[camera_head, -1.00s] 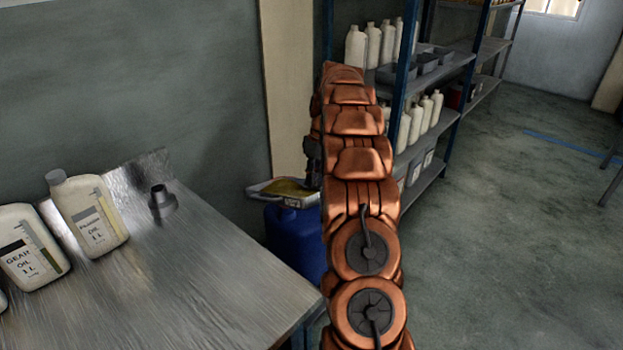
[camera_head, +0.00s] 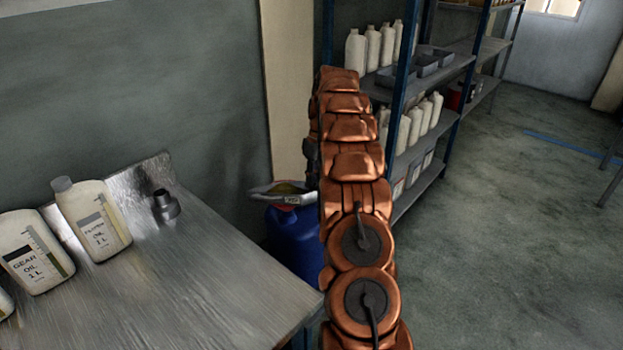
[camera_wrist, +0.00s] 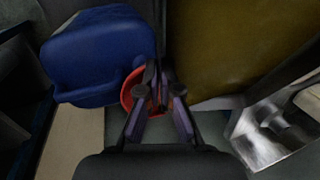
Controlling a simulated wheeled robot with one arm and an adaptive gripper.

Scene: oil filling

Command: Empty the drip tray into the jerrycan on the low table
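The drip tray (camera_head: 270,193), a shallow silver tray with yellow-brown oil, is up over the blue jerrycan (camera_head: 295,245) in the head view, tilted. In the wrist view the brown oil in the tray (camera_wrist: 225,45) fills the upper right. The jerrycan (camera_wrist: 100,55) is on the left there, with a red ring, seemingly a funnel (camera_wrist: 127,97), beside it and partly behind my fingers. My gripper (camera_wrist: 157,82) has its fingers drawn together at the tray's near left edge and appears shut on it; the exact contact is dark. My arm hides the gripper in the head view. The low table is hidden.
A metal workbench (camera_head: 200,290) at the left holds oil bottles (camera_head: 92,220) and a small dark grey fitting (camera_head: 165,207). A shelf rack (camera_head: 440,75) with white bottles stands behind my arm. A beige pillar (camera_head: 285,90) is behind the jerrycan.

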